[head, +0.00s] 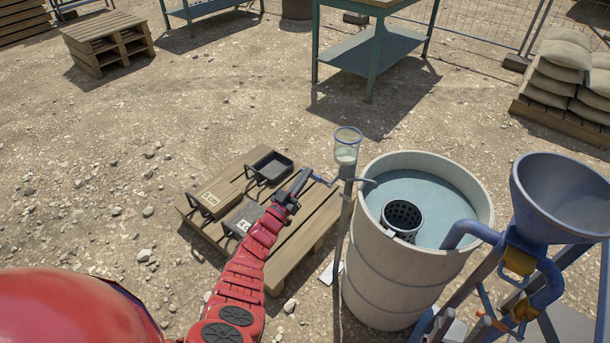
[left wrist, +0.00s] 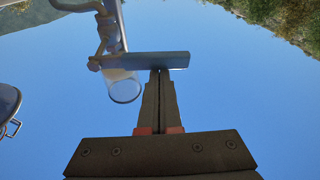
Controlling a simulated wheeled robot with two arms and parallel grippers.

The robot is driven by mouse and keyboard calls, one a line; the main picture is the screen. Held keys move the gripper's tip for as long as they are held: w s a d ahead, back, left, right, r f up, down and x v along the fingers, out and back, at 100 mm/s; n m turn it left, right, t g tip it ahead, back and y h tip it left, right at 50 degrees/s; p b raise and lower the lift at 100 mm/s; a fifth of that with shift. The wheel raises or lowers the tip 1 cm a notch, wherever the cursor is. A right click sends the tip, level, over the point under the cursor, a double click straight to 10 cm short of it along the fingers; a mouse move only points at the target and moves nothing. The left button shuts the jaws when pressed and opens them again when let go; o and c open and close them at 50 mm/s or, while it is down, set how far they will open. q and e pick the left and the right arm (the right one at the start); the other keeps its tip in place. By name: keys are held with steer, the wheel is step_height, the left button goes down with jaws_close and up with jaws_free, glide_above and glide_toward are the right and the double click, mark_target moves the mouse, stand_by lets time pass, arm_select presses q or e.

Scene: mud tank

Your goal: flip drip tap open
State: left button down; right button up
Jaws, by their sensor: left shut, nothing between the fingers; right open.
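The drip tap's clear cup (head: 347,146) stands on a thin post (head: 342,235) beside the tank, with a bent spout (head: 362,181) reaching over the tank rim. Its small blue lever (head: 320,179) points left from the post toward my left gripper (head: 304,174). The left wrist view shows the lever as a flat blue-grey bar (left wrist: 150,60) lying across the tips of my left gripper (left wrist: 160,72). The fingers are together with nothing between them; the tips appear to touch the bar. The cup (left wrist: 124,88) also shows there. My right gripper is out of view.
The pale tank (head: 385,270) holds water and a dark mesh basket (head: 403,218). A blue hopper (head: 565,195) on a stand is at the right. A low pallet (head: 295,245) with trays and boxes lies below my left arm. Open gravel lies behind.

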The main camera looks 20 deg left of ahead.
arm_select(q)
steer(key=s+d+f+n+g+y+p, duration=0.1)
steer(key=d+f+n+y+p, duration=0.1)
steer(key=n, duration=0.8)
steer(key=s+d+f+n+g+y+p, duration=0.1)
steer(key=d+f+n+g+y+p, duration=0.1)
steer(key=f+n, duration=0.4)
steer(key=shift+d+f+n+y+p, duration=0.2)
steer(key=shift+d+n+y+p, duration=0.75)
steer(key=shift+n, duration=1.25)
